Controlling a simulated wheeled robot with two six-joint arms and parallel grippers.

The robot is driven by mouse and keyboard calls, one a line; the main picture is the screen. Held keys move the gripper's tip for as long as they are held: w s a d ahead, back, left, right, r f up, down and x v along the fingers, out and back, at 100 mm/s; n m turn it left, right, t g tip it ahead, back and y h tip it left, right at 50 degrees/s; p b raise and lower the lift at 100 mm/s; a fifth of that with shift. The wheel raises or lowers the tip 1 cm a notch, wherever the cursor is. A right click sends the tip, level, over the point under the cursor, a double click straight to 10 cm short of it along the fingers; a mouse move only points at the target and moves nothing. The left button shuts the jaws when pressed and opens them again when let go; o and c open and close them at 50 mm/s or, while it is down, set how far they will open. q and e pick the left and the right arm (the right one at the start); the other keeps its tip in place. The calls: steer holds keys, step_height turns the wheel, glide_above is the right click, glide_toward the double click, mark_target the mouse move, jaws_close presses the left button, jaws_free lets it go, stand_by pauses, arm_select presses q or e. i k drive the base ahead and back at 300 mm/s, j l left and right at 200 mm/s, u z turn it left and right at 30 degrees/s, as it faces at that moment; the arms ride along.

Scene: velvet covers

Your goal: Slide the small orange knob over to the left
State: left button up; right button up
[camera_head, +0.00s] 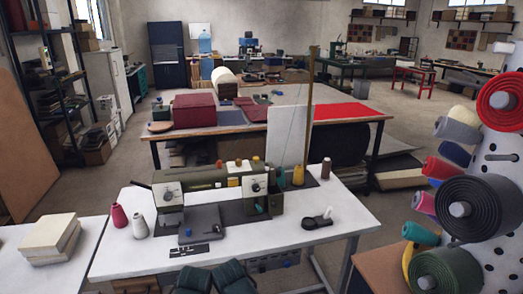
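A sewing machine (205,178) with an olive-green body stands on a white table (125,250). A small orange piece (232,182) sits on its front, left of the right-hand pale plate with a dark dial (256,185). Another small orange-red piece (238,162) and a red one (219,163) stick up from its top edge. These parts are too small for me to tell which is a sliding knob or how any is set. Neither of my grippers shows in the head view.
A pink cone (119,215) and a grey cone (140,227) stand left of the machine. A yellow cone (298,175) and brown spool (326,168) stand at its right. Dark teal padded shapes (233,277) lie before the table. A rack of rolls (466,208) fills the right.

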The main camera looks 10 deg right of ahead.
mark_target(219, 162)
steer(key=i+l, duration=0.15)
steer(key=i, duration=0.3)
steer(key=i+l, duration=0.1)
steer(key=i, duration=0.3)
steer(key=i+l, duration=0.15)
steer(key=i, duration=0.3)
